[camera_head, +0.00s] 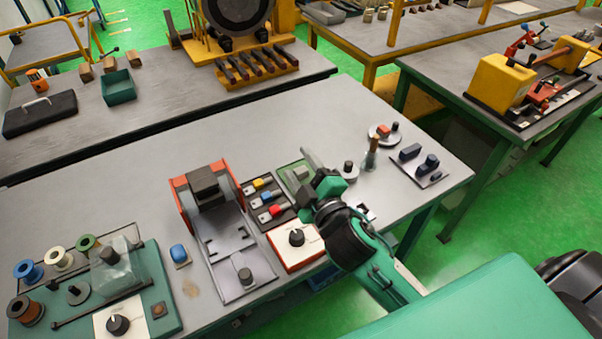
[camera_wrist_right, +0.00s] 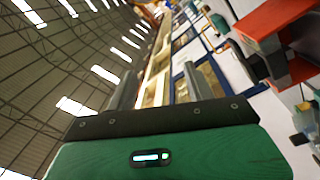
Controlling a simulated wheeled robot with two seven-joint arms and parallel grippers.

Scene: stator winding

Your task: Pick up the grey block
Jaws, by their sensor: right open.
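A dark grey block (camera_head: 203,184) sits across the top of a red-sided fixture (camera_head: 183,205) at the middle of the near table. The fixture's orange-red side (camera_wrist_right: 265,22) seems to show at the right of the right wrist view. My right gripper (camera_head: 304,170) is right of the fixture, above the table and apart from the block. In the right wrist view its two grey fingers (camera_wrist_right: 160,80) stand apart with nothing between them. The wrist view looks mostly at the ceiling, so the gripper seems tilted. My left gripper is not in view.
A tray of coloured parts (camera_head: 268,200) and a white-topped dial box (camera_head: 296,240) lie near my right gripper. Blue-grey blocks on a plate (camera_head: 432,180) stand at the right. Wire spools on a green board (camera_head: 160,290) are at the left. The table's back is clear.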

